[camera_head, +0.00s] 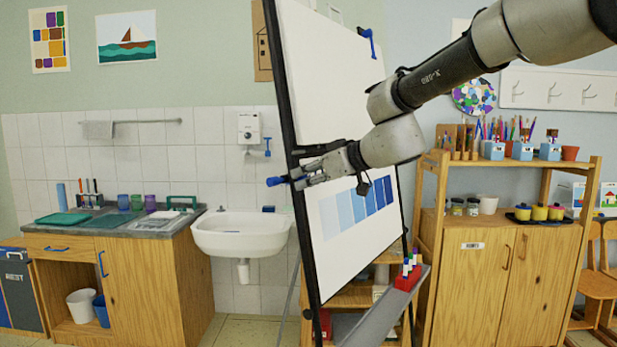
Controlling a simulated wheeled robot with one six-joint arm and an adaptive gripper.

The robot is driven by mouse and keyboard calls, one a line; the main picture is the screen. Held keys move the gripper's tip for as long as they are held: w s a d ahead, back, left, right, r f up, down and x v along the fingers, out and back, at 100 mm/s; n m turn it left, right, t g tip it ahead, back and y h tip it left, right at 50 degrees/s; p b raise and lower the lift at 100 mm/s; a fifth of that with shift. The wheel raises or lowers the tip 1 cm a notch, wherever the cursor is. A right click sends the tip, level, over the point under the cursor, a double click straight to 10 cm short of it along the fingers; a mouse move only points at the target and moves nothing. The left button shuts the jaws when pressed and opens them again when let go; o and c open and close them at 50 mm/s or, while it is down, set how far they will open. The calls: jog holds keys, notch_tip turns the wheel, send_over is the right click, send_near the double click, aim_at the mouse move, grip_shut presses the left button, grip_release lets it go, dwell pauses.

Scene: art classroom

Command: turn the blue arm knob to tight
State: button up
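A blue knob (276,181) sticks out at the left edge of the tilted easel board (345,135), about halfway up its black frame. My gripper (303,176) reaches in from the right across the front of the board, with its fingers pointing left at the knob. The fingertips overlap the knob and the frame edge in this view. I cannot tell whether they touch or grip the knob. The finger gap is too small to read. A second blue handle (370,42) sits at the board's upper right edge. No tight marking is readable.
A sink (242,234) and a wooden counter (150,258) stand behind on the left. A wooden cabinet (500,280) with pencil pots stands on the right. The easel's lower tray (385,312) holds a red marker block (408,277). Some floor shows at lower left.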

jog(key=shift+c, duration=0.8)
jog(key=m, duration=0.3)
jog(key=m+g+y, duration=0.1)
jog(key=m, duration=0.1)
jog(key=shift+d+m+g, duration=0.1)
jog(key=shift+m+g, duration=0.2)
jog(key=shift+m, duration=0.1)
jog(key=m, duration=0.3)
jog(key=shift+y, duration=0.4)
jog(key=m, duration=0.3)
jog(key=shift+w+g+y, duration=0.1)
jog(key=shift+g+y, duration=0.2)
jog(key=shift+y, duration=0.1)
jog(key=m+y, duration=0.1)
jog(key=m, duration=0.4)
jog(key=shift+f+m+y, duration=0.1)
jog(key=shift+m+y, duration=0.4)
jog(key=shift+m, duration=1.9)
